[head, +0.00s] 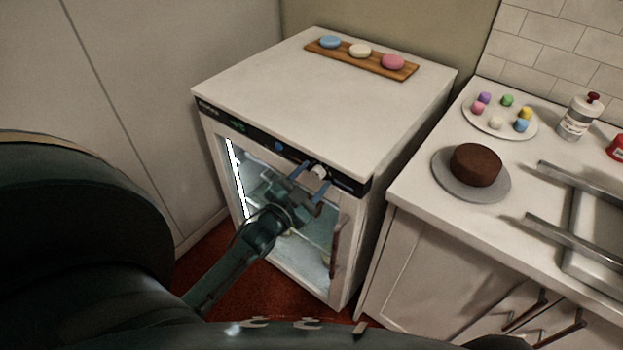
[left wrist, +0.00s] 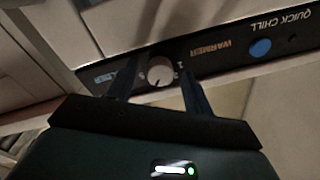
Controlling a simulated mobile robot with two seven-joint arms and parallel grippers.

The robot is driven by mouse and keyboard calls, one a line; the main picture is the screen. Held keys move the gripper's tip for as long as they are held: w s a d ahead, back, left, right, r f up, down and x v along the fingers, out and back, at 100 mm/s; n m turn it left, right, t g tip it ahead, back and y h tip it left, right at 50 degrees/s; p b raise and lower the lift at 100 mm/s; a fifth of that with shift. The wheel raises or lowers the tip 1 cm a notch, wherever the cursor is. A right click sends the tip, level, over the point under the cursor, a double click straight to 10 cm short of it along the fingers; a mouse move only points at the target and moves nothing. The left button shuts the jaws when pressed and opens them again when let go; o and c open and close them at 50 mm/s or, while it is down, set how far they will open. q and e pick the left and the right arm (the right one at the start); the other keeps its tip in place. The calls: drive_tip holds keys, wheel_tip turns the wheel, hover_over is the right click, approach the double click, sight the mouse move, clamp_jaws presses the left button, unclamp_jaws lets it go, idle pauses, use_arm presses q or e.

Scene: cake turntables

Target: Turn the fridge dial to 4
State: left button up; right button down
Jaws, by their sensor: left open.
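The small fridge (head: 265,215) has a glass door and a black control strip along its top front edge. Its white round dial (head: 318,171) sits on this strip. In the left wrist view the dial (left wrist: 161,72) shows upside down with a short dark pointer mark; the numbers around it are too small to read surely. My left gripper (head: 311,182) is open in front of the strip. In the left wrist view its two fingers (left wrist: 161,80) stand on either side of the dial, with gaps visible. I cannot tell how deep the fingertips reach. My right gripper is not in view.
A blue button (left wrist: 260,48) lies along the strip beside the dial. A wooden board (head: 350,62) with macarons lies on the fridge top.

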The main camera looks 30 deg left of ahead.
use_arm(q)
drive_tip(key=s+b, duration=0.1)
drive_tip(key=s, duration=1.2)
drive_tip(key=shift+a+f, duration=0.25)
drive_tip(key=s+d+f+n+g+h+p, duration=0.1)
drive_tip(key=s+d+g, duration=0.1)
drive_tip(key=d, duration=0.3)
drive_tip(key=s+d+f+n+g+h+p, duration=0.1)
drive_tip(key=s+d+f+g, duration=0.1)
drive_tip(key=d, duration=0.4)
drive_tip(key=s+d+f+n+g, duration=0.1)
drive_tip(key=s+d+f+g, duration=0.1)
drive_tip(key=d, duration=0.3)
drive_tip(key=shift+s+d+g+h+p, duration=0.15)
drive_tip(key=shift+d+g+h+p, duration=0.25)
drive_tip(key=shift+g, duration=0.5)
drive_tip(key=shift+a, duration=0.15)
